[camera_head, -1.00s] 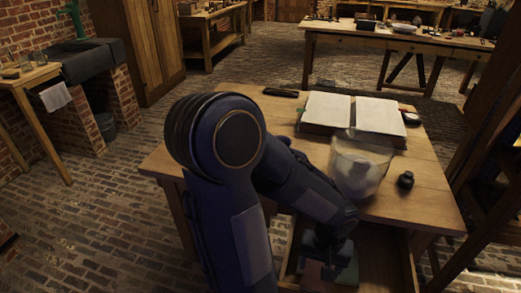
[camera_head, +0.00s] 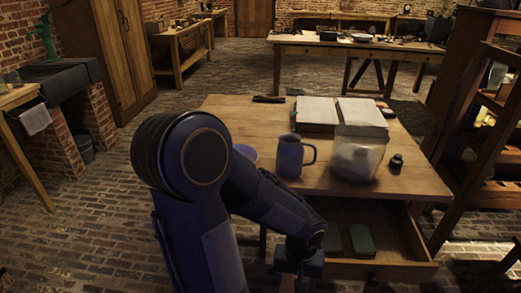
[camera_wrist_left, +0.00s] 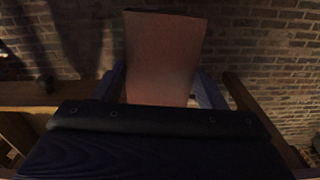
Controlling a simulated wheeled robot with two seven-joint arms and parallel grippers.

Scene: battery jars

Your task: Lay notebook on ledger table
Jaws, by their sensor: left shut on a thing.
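A reddish-brown flat thing, apparently the notebook (camera_wrist_left: 164,55), stands between the fingers of my left gripper (camera_wrist_left: 163,92) in the left wrist view. The gripper is shut on it. In the head view my left gripper (camera_head: 297,268) hangs low at the left front of the open drawer, below the tabletop; its fingertips and the notebook are hardly visible there. My right gripper is not in view.
A blue mug (camera_head: 290,157) stands mid-table, with a bowl (camera_head: 245,153) partly behind my arm. A small dark bottle (camera_head: 396,163) stands at right, a dark case (camera_head: 268,99) at back left. The drawer (camera_head: 375,270) holds dark green items (camera_head: 362,240). The front left tabletop is largely hidden.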

